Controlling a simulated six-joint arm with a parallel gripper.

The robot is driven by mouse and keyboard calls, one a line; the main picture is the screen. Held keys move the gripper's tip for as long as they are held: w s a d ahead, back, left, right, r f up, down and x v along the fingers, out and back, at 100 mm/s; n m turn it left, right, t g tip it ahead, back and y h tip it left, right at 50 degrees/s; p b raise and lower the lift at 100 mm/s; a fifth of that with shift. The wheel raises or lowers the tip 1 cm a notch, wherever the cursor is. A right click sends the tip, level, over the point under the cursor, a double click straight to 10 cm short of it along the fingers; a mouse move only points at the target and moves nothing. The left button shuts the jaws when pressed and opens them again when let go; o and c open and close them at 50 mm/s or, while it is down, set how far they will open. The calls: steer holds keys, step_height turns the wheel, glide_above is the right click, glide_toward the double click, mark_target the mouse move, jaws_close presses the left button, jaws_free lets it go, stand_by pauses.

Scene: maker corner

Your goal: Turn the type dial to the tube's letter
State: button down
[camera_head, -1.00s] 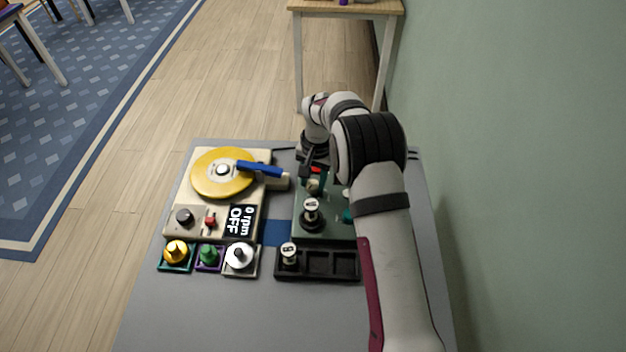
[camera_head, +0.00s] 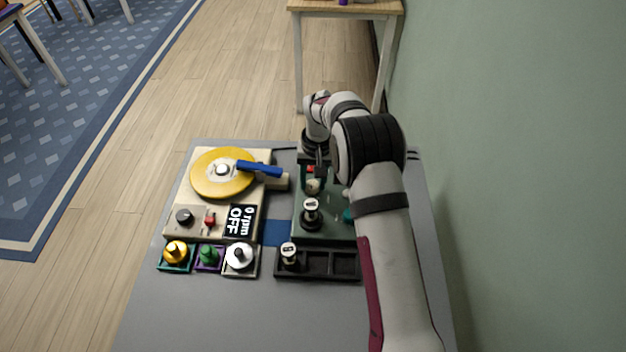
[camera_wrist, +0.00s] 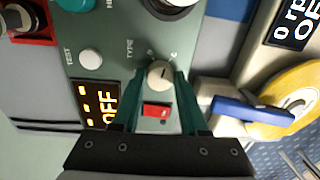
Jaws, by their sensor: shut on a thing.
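The type dial (camera_wrist: 160,74) is a small cream knob with a dark pointer line on the green tester panel (camera_wrist: 110,60), beside the printed word TYPE. Small letters sit around it, partly hidden and too small to read surely. My gripper (camera_wrist: 160,80) is shut on the dial, one finger on each side. In the head view the dial (camera_head: 313,187) shows just in front of my gripper (camera_head: 318,178). A tube with a white, marked top (camera_head: 311,204) stands upright in the tester's black socket. Its letter is not readable.
A red switch (camera_wrist: 156,110), lit display (camera_wrist: 98,102) and white TEST button (camera_wrist: 90,59) lie near the dial. A black tray (camera_head: 332,278) holds another tube (camera_head: 289,251). The turntable with a yellow disc (camera_head: 212,185) and blue arm (camera_head: 259,169) stands left.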

steer(key=n, duration=0.5)
steer(key=shift+w+n, duration=0.1)
steer(key=shift+n, duration=0.2)
steer(key=n, duration=0.9)
steer(key=shift+w+n+g, duration=0.1)
steer(key=shift+n+g, duration=0.2)
steer(key=shift+n, duration=0.1)
steer(key=n, duration=0.4)
steer(key=shift+h, duration=0.4)
steer(key=shift+n, duration=0.3)
steer(key=shift+c, duration=2.2)
jaws_free()
